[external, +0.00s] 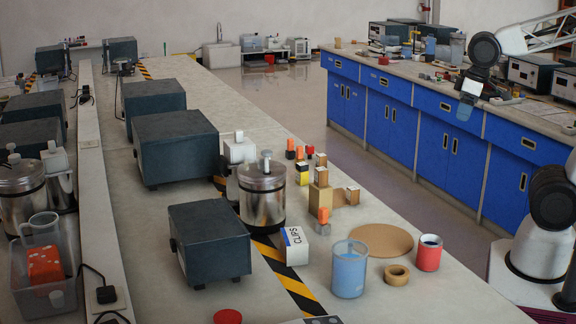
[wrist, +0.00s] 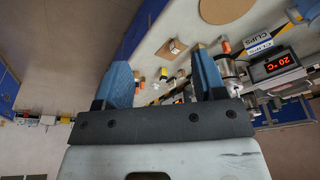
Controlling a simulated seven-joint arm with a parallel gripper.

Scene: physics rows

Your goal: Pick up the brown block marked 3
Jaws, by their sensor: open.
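My gripper (wrist: 160,74) is open, its two blue fingers apart with nothing held between them. In the external view my gripper (external: 467,108) is raised in front of the blue cabinets, well away from the blocks on the near bench. The wrist view shows a brown block (wrist: 176,46) beyond the fingers. I cannot read a 3 on any block.
A metal canister (external: 262,200), a CLIPS box (external: 294,246), a blue beaker (external: 348,270), a red can (external: 429,253) and a cardboard ring (external: 396,275) stand around the blocks. A round brown disc (external: 381,239) lies flat. Dark instrument boxes (external: 175,147) line the left.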

